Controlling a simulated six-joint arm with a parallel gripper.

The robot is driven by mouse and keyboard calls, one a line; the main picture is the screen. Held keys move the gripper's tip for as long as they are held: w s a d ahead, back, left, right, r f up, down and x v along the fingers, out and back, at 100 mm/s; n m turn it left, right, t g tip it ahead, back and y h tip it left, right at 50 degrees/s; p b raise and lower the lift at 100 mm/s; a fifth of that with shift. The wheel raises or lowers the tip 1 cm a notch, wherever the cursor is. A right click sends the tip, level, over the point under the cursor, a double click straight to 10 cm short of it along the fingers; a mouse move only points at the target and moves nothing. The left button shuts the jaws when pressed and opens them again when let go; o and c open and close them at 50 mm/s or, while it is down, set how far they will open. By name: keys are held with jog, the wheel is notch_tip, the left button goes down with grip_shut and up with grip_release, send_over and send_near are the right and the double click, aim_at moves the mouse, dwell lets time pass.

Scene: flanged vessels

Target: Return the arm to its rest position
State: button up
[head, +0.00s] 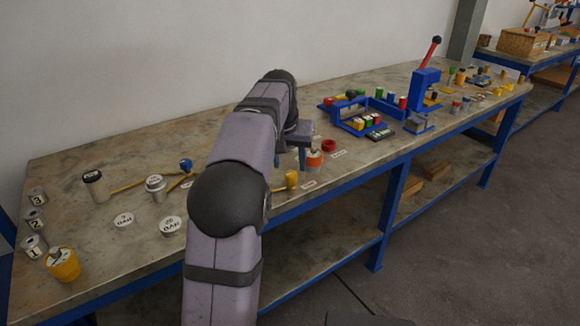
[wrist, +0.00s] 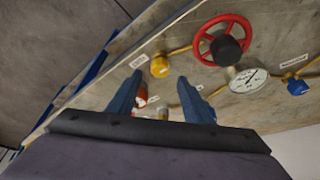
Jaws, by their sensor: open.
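My gripper (head: 293,157) is over the workbench (head: 120,262) in the head view, partly hidden behind my own arm. In the wrist view its two blue fingers (wrist: 160,82) stand well apart. No object is clamped between them. An orange vessel with a white band (head: 314,159) stands on the bench just right of my gripper in the head view. An orange-and-white thing (wrist: 141,98) shows past the left finger in the wrist view, partly hidden by it. I cannot tell the gap between gripper and bench.
In the wrist view a red handwheel (wrist: 205,37), a gauge (wrist: 247,81), a yellow fitting (wrist: 160,67) and a blue fitting (wrist: 297,87) lie beyond the fingers. A blue lever press (head: 424,88) stands at right. A yellow cup (head: 62,265) and several cylinders are at left.

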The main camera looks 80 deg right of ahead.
jog(key=shift+v, duration=0.9)
jog(key=w+a+f+n+t+y+p, duration=0.1)
jog(key=w+a, duration=0.4)
jog(key=w, duration=0.3)
jog(key=w+a+n+t+y+p, duration=0.1)
jog(key=w+a, duration=0.3)
jog(key=w, duration=0.3)
jog(key=w+a+f+n, duration=0.1)
jog(key=w+a, duration=0.3)
jog(key=a, duration=0.2)
jog(key=w+a+f+n+y, duration=0.1)
jog(key=w+a+f+n, duration=0.1)
jog(key=w+a, duration=0.2)
jog(key=w+a+f+n+y, duration=0.1)
jog(key=w+a, duration=0.3)
jog(key=a, duration=0.5)
jog(key=shift+a+f+p, duration=0.3)
jog(key=shift+f, duration=0.15)
jog(key=a+f+n+b, duration=0.1)
jog(key=a+f+n, duration=0.5)
jog(key=a, duration=0.8)
jog(key=s+a+f+n+g+b, duration=0.2)
jog(key=s+a+f+n, duration=0.4)
jog(key=a+f, duration=0.5)
notch_tip(320, 180, up, 23)
jog(key=a+p, duration=0.2)
jog(key=p, duration=2)
jog(key=shift+s+r+y, duration=0.15)
jog(key=shift+s+y, duration=0.15)
jog(key=shift+s, duration=0.1)
